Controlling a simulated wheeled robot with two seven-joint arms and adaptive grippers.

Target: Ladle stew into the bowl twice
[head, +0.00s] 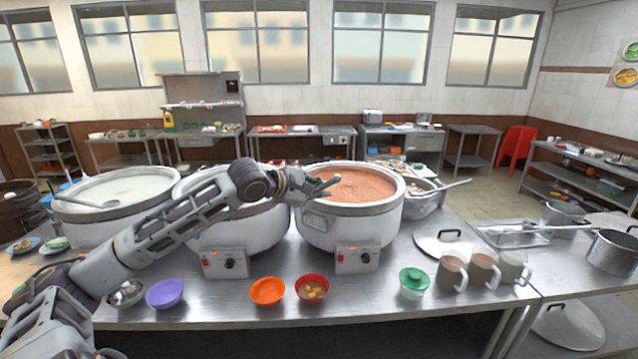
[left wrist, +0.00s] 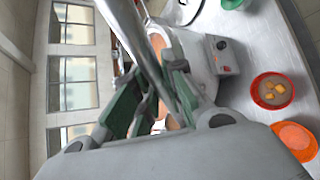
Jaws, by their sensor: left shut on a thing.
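A white stockpot (head: 350,228) holds orange-red stew (head: 358,184); it also shows in the left wrist view (left wrist: 205,62). My left gripper (head: 318,188) is at this pot's left rim, above the stew's near-left edge. In the left wrist view its green-padded fingers (left wrist: 150,100) are shut on a long grey metal handle (left wrist: 138,40), seemingly a ladle's. The ladle's bowl end cannot be made out. A red bowl (head: 312,289) with brown broth and yellowish chunks stands in front of the pots; it also shows in the left wrist view (left wrist: 272,91). My right gripper is not in view.
A middle pot (head: 235,235) is partly behind my arm. A left pot (head: 120,190) holds white congee. A lid (head: 450,244) lies right.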

